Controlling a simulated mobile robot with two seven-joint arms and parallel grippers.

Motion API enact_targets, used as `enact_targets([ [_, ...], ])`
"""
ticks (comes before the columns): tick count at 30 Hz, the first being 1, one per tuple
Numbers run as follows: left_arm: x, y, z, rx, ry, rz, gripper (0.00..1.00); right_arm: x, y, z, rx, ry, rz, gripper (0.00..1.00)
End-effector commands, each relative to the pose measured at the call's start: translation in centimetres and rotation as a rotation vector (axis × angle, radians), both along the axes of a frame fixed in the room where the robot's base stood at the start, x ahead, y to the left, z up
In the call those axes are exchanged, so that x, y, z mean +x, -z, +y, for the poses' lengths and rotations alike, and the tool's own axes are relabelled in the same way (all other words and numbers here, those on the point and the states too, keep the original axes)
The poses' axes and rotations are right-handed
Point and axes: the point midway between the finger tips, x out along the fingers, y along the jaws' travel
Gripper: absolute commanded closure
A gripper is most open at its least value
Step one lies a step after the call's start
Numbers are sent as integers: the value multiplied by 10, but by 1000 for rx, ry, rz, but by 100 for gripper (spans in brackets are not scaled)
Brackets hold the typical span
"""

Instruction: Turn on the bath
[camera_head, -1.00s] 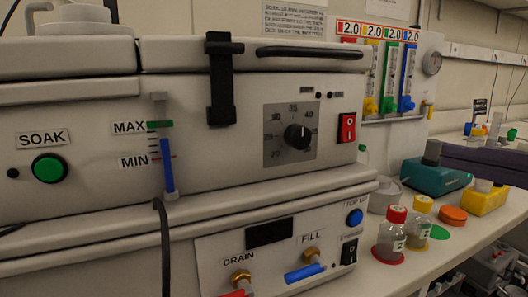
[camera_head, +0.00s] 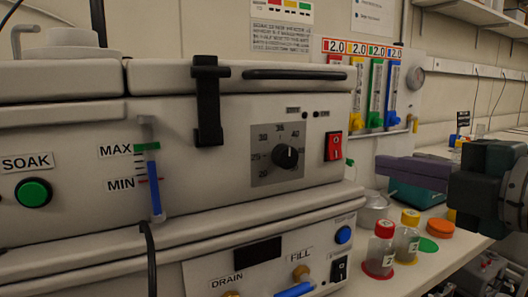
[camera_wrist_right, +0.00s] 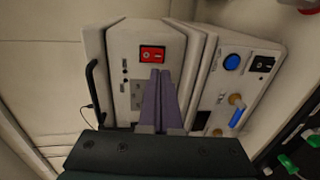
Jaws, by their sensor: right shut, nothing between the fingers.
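The bath (camera_head: 100,160) is a large grey unit filling the left and middle of the head view. Its red rocker switch (camera_head: 333,145) is on the upper front panel, right of the temperature dial (camera_head: 285,157). It also shows in the right wrist view (camera_wrist_right: 152,54), just beyond the fingertips. I cannot tell its on or off position. My right gripper (camera_head: 382,166) comes in from the right, with purple fingers shut and empty. Its tips are right of the switch and slightly lower in the head view, apparently apart from it. My left gripper is out of view.
A lower panel carries a blue button (camera_head: 343,235), a black switch (camera_head: 339,269) and drain and fill valves. A red-capped bottle (camera_head: 380,250) and a yellow-capped bottle (camera_head: 407,238) stand on the bench below my right gripper. Flowmeters (camera_head: 375,95) are on the wall behind.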

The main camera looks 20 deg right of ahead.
Motion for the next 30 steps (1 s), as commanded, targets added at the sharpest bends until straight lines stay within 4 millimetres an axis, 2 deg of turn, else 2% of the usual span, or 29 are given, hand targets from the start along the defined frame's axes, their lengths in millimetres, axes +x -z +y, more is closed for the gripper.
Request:
enact_targets([
  [6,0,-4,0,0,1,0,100,39,2,4,2,-1,-3,100],
  [12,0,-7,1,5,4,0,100,64,7,5,2,0,-1,100],
  [18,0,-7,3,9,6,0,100,73,8,6,-1,-2,-1,100],
  [27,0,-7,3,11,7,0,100,73,9,6,-1,-1,-1,100],
  [30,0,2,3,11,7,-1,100,75,14,6,-1,0,-17,100],
])
